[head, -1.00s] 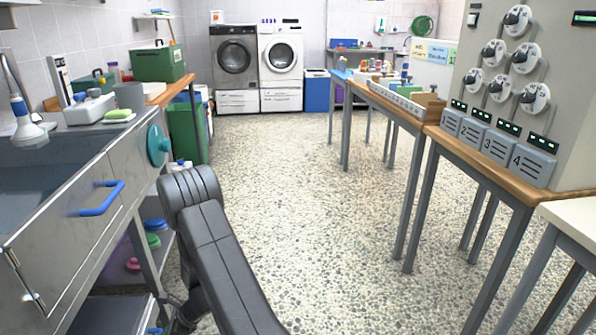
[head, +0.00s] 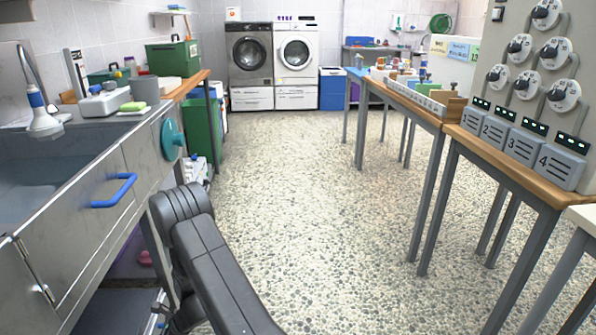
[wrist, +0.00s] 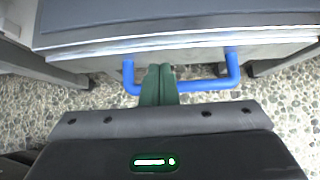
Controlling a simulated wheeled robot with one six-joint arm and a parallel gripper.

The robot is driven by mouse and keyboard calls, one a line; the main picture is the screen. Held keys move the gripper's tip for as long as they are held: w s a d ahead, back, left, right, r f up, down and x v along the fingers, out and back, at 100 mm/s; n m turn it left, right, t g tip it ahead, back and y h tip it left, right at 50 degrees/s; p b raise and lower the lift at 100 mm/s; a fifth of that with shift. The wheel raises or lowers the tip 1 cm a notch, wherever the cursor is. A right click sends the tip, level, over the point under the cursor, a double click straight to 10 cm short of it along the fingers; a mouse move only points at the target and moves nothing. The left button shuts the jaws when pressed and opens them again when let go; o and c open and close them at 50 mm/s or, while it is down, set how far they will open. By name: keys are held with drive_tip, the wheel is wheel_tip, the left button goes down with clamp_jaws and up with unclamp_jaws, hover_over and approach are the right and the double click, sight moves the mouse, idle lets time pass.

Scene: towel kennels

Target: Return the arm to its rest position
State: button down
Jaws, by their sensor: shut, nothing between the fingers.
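My gripper (wrist: 159,84) shows in the wrist view, its two green fingers side by side, shut and empty. The fingers point toward a blue bar handle (wrist: 185,87) on a grey metal front (wrist: 190,53) and overlap the handle's span in the picture. I cannot tell whether they touch it. In the head view my dark grey arm is folded low in the middle left, beside the steel sink unit (head: 75,215); my gripper is not visible there. A blue handle (head: 118,192) also shows on the sink unit.
A wooden-topped table (head: 508,160) with grey legs lines the right, under a panel of dials (head: 560,95). Two washing machines (head: 250,55) stand at the back. A green bin (head: 200,125) is beyond the sink. The speckled floor (head: 310,190) between is clear.

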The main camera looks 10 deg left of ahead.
drive_tip(key=w+d+p, duration=0.2)
drive_tip(key=w+d, duration=0.1)
drive_tip(key=d, duration=1.1)
drive_tip(key=w+d+p, duration=0.2)
drive_tip(key=w+d, duration=0.2)
drive_tip(key=d, duration=1.1)
drive_tip(key=shift+d, duration=0.25)
